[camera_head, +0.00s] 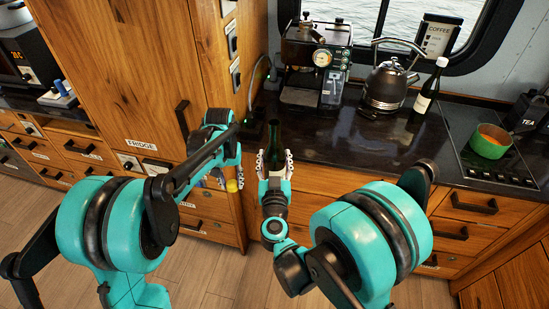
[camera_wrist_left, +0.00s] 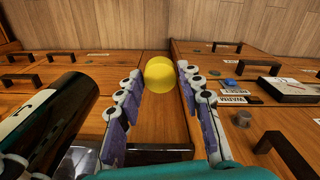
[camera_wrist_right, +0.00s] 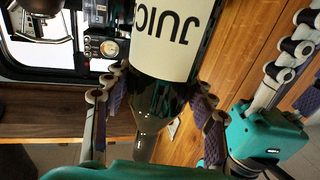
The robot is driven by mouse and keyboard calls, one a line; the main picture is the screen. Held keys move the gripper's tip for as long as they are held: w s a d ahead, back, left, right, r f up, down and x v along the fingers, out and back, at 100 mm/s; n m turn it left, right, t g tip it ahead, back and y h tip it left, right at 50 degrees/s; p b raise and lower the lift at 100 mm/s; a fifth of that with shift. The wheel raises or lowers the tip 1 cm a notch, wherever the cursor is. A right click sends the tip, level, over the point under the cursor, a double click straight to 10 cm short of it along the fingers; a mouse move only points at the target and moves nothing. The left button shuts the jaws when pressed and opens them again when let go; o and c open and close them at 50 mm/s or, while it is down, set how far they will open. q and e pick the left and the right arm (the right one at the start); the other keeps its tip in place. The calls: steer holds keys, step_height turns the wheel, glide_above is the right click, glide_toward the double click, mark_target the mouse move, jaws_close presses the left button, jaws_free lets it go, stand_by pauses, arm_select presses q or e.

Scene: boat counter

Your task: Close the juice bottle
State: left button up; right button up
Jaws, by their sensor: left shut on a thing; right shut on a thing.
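My right gripper (camera_head: 274,160) is shut on the dark green juice bottle (camera_head: 274,132), in front of the counter's edge. In the right wrist view the bottle's white "JUICE" label (camera_wrist_right: 176,40) appears upside down, and its dark neck (camera_wrist_right: 150,112) lies between the fingers. My left gripper (camera_head: 224,182) is to the left of the bottle and shut on a round yellow cap (camera_head: 232,186). The cap also shows between the fingertips in the left wrist view (camera_wrist_left: 160,74), apart from the bottle. The bottle's mouth is not clearly visible.
An espresso machine (camera_head: 316,72), a kettle (camera_head: 388,84) and another dark bottle with a white top (camera_head: 431,86) stand on the counter (camera_head: 350,142). A green pot (camera_head: 489,146) sits on the stove at right. A tall wooden cabinet (camera_head: 160,60) rises beside my left arm.

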arm_select(q)
steer(key=w+d+r, duration=0.4)
steer(key=w+r, duration=0.1)
steer(key=r, duration=0.4)
step_height(320, 180, up, 22)
steer(key=r, duration=0.1)
glide_above(275, 123)
steer(key=shift+w+f, duration=0.15)
steer(key=shift+f, duration=0.1)
steer(key=shift+f, duration=0.1)
steer(key=shift+f, duration=1.9)
steer(key=shift+f, duration=0.85)
